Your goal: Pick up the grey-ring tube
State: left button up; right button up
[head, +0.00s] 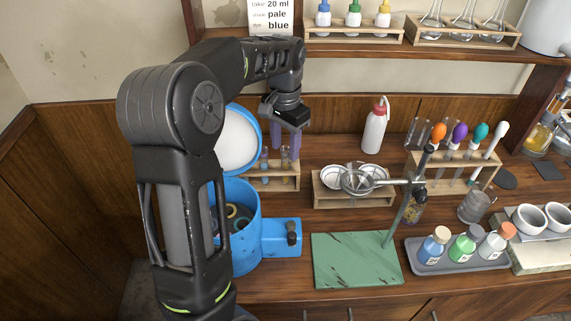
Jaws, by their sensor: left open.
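My left arm reaches in from the left. Its gripper (285,147) is open, with its fingers pointing down just above a small wooden rack (286,184) at the back left. Several slim glass tubes (285,160) stand in this rack, close under the fingertips. The tubes are small and partly hidden, so I cannot tell which one has a grey ring, or whether a finger touches one. My right gripper is out of view.
A blue round machine (247,247) with its white-lined lid (238,140) raised stands left of the rack, partly behind my arm. A wooden holder with white dishes (325,196), a metal stand on a green base (352,262) and a wash bottle (374,128) are to the right.

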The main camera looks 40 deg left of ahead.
aim_at(285, 167)
pick_arm(q)
jog(key=shift+f, duration=1.45)
grip_shut()
